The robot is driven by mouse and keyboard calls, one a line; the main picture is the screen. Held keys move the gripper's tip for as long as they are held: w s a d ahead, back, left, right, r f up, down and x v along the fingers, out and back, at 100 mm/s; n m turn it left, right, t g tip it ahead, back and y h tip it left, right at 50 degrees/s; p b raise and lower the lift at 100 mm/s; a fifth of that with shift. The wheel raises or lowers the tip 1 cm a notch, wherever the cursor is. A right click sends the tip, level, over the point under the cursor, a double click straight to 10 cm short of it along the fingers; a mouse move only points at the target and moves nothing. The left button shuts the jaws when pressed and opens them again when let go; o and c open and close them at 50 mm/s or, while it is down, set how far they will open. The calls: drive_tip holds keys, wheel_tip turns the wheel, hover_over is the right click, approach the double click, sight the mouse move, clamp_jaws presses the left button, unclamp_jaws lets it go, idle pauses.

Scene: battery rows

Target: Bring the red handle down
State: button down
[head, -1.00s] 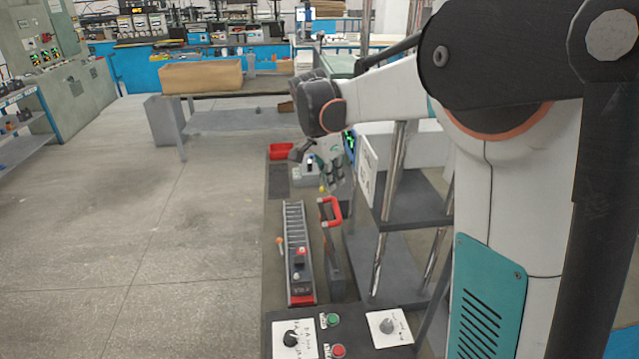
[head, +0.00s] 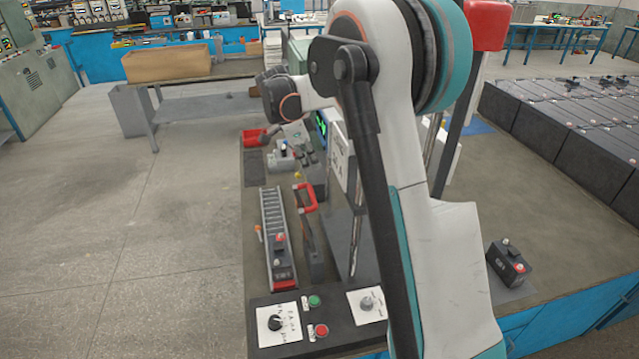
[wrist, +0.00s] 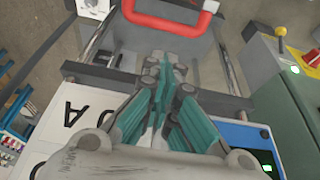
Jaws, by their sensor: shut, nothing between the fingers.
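The red handle (head: 308,211) is a red loop on grey side arms, standing up from a dark switch base (head: 316,268) on the bench. In the wrist view its red bar (wrist: 168,27) crosses the top of the picture, just beyond my fingertips. My gripper (head: 311,160) is shut and empty, pointing down on the far side of the handle. In the wrist view my gripper (wrist: 166,68) has its teal fingers together, with a visible gap to the red bar. I see no contact.
A ribbed grey rack (head: 271,215) with a small battery stands left of the handle. A control panel (head: 262,301) with knobs and buttons lies in front. A red bin (head: 254,138) is behind.

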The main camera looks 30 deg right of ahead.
drive_tip(key=b+x, duration=0.1)
drive_tip(key=x, duration=0.8)
drive_tip(key=shift+d+f, duration=0.2)
drive_tip(key=shift+f, duration=0.2)
drive_tip(key=shift+a, duration=0.15)
